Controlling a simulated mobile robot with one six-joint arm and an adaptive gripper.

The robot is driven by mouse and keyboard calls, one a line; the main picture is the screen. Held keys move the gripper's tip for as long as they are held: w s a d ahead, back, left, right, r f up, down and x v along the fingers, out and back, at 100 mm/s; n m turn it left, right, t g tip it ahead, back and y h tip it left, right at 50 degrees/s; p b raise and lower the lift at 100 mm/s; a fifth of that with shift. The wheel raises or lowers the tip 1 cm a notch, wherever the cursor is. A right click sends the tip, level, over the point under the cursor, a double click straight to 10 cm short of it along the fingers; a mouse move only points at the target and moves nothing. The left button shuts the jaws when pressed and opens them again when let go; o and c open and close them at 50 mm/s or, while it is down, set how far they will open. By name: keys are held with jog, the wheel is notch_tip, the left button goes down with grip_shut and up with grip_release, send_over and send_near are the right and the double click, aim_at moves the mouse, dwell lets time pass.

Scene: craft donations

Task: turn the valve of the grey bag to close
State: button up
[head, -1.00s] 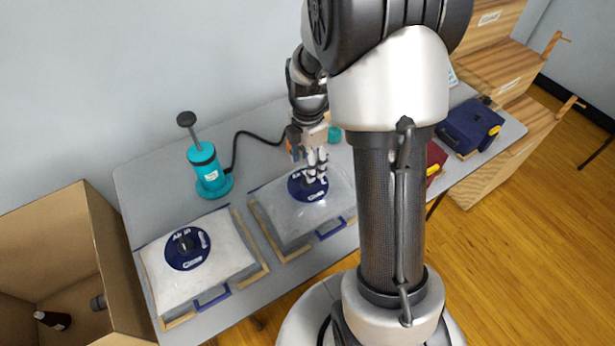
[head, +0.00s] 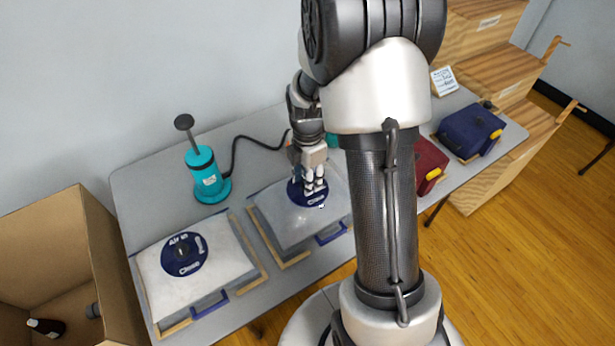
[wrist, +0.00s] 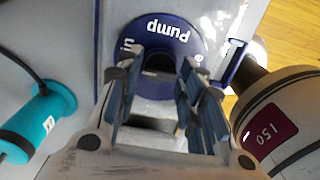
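The grey bag (head: 286,226) lies flat on the table, slightly darker than the paler bag to its left. Its round blue valve disc (head: 296,197) is partly covered by my gripper (head: 315,188). In the wrist view the disc (wrist: 185,35) shows the word "Pump" and part of "in". My gripper (wrist: 160,72) points down at the disc, its fingers apart over the disc's middle. A pale patch shows between the fingers.
The paler bag (head: 215,265) has a blue disc (head: 184,254) with a dark knob. A teal pump (head: 207,178) with a black hose stands behind. A red case (head: 428,163) and a navy case (head: 470,132) lie at right. A cardboard box (head: 100,240) stands at left.

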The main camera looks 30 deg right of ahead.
jog(key=c, duration=0.6)
